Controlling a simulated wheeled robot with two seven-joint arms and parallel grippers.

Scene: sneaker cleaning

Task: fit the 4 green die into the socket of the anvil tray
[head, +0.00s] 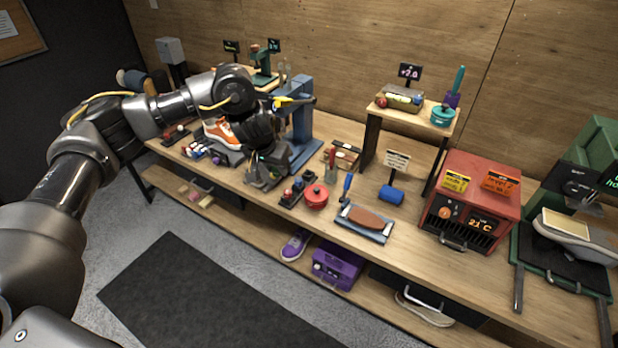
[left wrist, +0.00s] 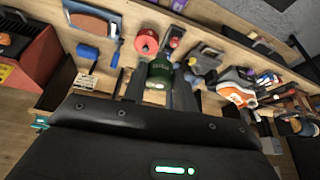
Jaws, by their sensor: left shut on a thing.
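The dark green die (left wrist: 158,74) is between the fingers of my left gripper (left wrist: 158,88), which is shut on it. In the head view my left gripper (head: 272,162) hangs over the bench just in front of a blue press (head: 301,120). A grey metal piece (head: 258,182), possibly the anvil tray, lies below the gripper and is partly covered by it. I cannot make out its socket or how far the die is above it. My right gripper is out of view.
A small rack (head: 290,198) and a red round tin (head: 316,196) stand right of the gripper. An orange sneaker (head: 217,131) is to its left. A tray with a brown sole (head: 366,219), a blue cylinder (head: 391,194) and a red heater (head: 470,205) are further right.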

